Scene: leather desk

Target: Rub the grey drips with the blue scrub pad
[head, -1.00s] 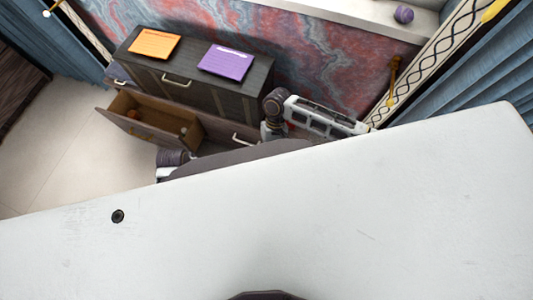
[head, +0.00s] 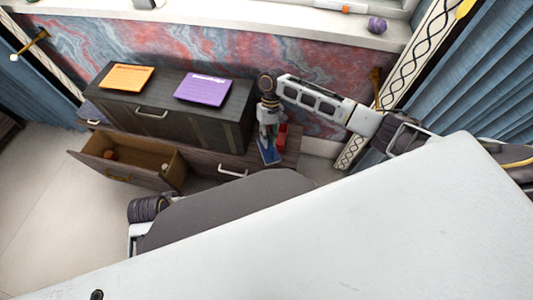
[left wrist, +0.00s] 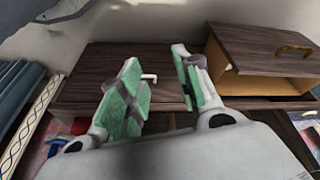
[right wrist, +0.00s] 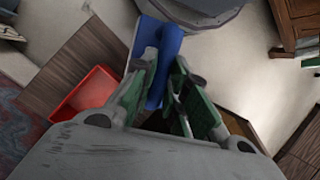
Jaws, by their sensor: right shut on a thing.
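The blue scrub pad (right wrist: 166,62) is held between the fingers of my right gripper (right wrist: 164,78) in the right wrist view. It also shows as a blue piece (head: 268,153) below my right gripper (head: 268,122) in the head view, beside the dark cabinet. My left gripper (left wrist: 157,72) is open and empty in the left wrist view, its green-padded fingers apart, with a dark wood surface beyond them. I cannot make out the grey drips in any view.
A red tray (right wrist: 88,95) lies on the wood beside the pad. An open drawer (head: 150,170) with small items sticks out at the left. An orange pad (head: 126,78) and a purple pad (head: 203,89) lie on the cabinet (head: 170,110). A purple ball (head: 376,25) sits on the sill.

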